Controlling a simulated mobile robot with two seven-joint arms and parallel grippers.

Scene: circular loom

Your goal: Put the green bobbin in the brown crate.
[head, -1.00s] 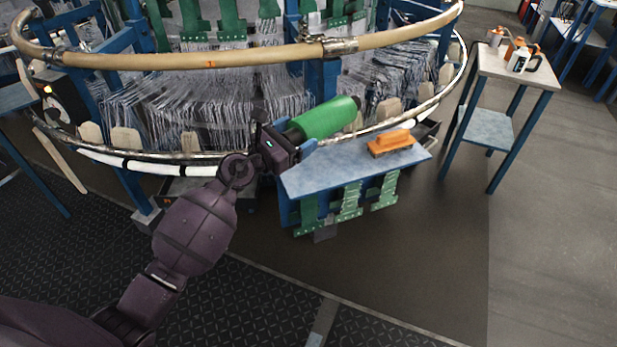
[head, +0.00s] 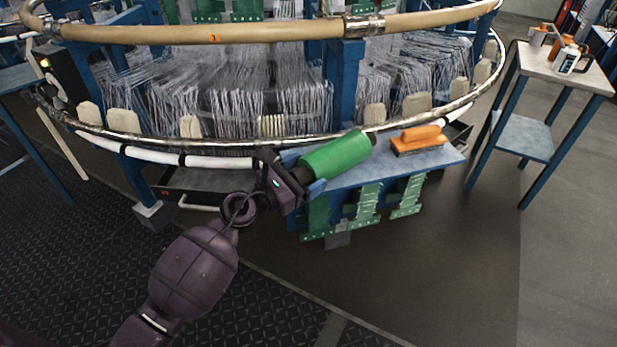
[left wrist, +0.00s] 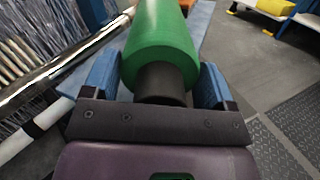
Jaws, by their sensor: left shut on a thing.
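The green bobbin (head: 337,154) is a green cylinder with a dark core end. My left gripper (head: 311,180) is shut on that dark end and holds the bobbin tilted, in front of the loom's ring and over the near left part of a small blue-grey table. In the left wrist view the bobbin (left wrist: 160,50) points away between the two blue fingers of the gripper (left wrist: 160,85). I see no brown crate in these frames. My right gripper is not in view.
The small table (head: 375,174) bears an orange-handled brush (head: 420,139); green brackets hang from its front. The loom's metal ring (head: 230,142) runs behind. A side table (head: 565,70) with bottles stands at the right. Floor at the lower right is clear.

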